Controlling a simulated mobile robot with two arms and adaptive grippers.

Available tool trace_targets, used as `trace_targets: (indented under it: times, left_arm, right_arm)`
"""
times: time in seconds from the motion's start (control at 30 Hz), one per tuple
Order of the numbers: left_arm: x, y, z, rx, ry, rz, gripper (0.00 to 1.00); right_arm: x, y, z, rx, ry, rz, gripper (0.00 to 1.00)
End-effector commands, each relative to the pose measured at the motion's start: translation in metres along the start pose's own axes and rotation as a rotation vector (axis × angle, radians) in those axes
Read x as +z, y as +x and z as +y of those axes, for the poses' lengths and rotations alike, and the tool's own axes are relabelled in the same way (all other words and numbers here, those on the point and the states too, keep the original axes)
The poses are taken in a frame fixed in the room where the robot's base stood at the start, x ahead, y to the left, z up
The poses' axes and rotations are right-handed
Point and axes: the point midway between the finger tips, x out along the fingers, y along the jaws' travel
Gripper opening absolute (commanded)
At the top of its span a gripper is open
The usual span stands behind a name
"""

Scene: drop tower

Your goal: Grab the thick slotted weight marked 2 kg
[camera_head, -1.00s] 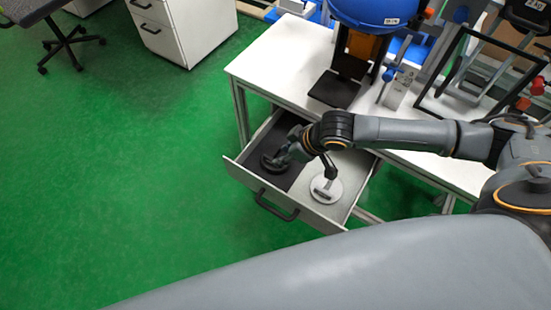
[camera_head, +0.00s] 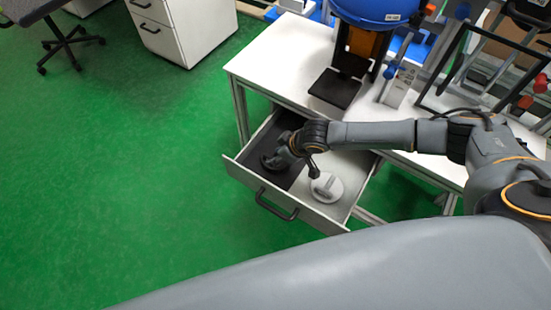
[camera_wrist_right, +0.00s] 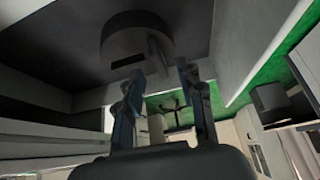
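A dark round weight (camera_head: 268,162) lies in the dark left compartment of the open drawer, partly hidden by my right gripper. In the right wrist view a thick dark disc (camera_wrist_right: 122,40) with a raised bar is just ahead of the fingertips. A white round weight (camera_head: 327,188) with a raised grip lies in the light right compartment. No marking is readable on either weight. My right gripper (camera_head: 277,158) is at the dark weight; in the right wrist view (camera_wrist_right: 163,72) its fingers are apart with nothing clearly between them. My left gripper is not seen.
The drawer (camera_head: 235,168) is pulled out under a white table (camera_head: 285,62). Drawer walls stand close around my right gripper. On the table stand a drop tower with a blue top (camera_head: 375,8) and a black frame (camera_head: 437,85).

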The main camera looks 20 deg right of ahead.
Motion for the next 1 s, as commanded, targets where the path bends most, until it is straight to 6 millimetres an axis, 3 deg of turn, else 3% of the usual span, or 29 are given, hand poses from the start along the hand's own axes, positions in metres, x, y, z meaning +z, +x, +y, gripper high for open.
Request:
trace_targets:
  times: [0.2, 0.47, 0.6, 0.67, 1.0]
  left_arm:
    - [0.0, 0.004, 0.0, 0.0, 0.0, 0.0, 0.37]
    - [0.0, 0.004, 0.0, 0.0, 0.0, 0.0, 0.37]
    - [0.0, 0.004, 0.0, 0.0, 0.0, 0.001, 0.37]
    - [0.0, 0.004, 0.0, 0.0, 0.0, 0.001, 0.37]
    - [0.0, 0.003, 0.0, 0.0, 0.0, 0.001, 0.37]
  right_arm:
    - [0.001, 0.027, 0.0, 0.001, 0.0, 0.0, 0.38]
    - [0.001, 0.028, 0.0, 0.0, 0.0, 0.001, 0.38]
    - [0.001, 0.028, 0.0, 0.0, 0.001, 0.001, 0.09]
    - [0.001, 0.028, 0.0, 0.0, 0.001, 0.001, 0.0]
    - [-0.006, 0.026, 0.001, 0.001, -0.002, 0.015, 0.0]
